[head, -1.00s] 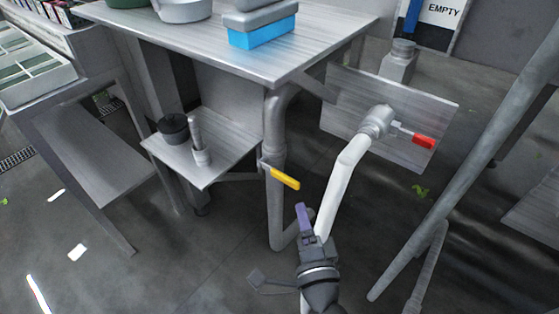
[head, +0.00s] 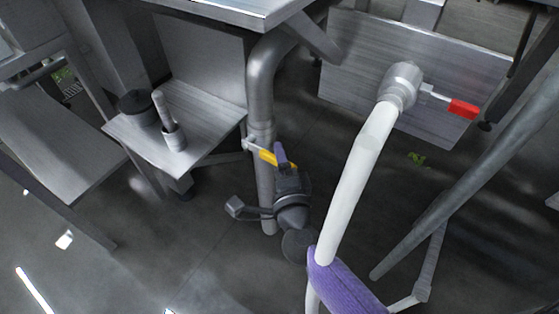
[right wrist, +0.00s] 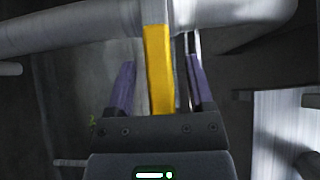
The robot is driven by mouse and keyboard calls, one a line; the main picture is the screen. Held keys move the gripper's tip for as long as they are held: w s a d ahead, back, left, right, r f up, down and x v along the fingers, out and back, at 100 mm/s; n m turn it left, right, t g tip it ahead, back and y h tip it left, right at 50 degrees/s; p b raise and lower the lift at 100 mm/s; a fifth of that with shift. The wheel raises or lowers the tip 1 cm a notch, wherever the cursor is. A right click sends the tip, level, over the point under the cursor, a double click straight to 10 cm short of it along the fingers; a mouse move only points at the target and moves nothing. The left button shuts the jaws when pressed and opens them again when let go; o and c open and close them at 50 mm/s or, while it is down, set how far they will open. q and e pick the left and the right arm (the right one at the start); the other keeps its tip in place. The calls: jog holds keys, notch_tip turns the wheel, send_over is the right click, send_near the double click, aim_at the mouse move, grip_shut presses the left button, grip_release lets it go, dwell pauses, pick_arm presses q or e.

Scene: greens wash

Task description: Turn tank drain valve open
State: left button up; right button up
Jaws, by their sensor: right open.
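The yellow valve handle (head: 264,155) sits on the grey drain pipe (head: 261,100) under the steel table. My right gripper (head: 281,154) is at this handle, with its jaws open. In the right wrist view, the yellow handle (right wrist: 159,68) stands between the two purple fingers of the right gripper (right wrist: 161,88). A gap shows on both sides, wider on the left. In the head view a finger partly hides the handle. My left gripper is not in view.
A red-handled valve (head: 463,108) with a white hose (head: 356,170) is fixed to a steel plate (head: 350,60) at right. A small steel shelf (head: 205,125) holds a black pot (head: 136,102) and a cylinder in a holder (head: 172,135). A slanting grey post (head: 460,190) stands at right.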

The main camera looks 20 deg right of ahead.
grip_shut()
dwell(0.9)
dwell(0.4)
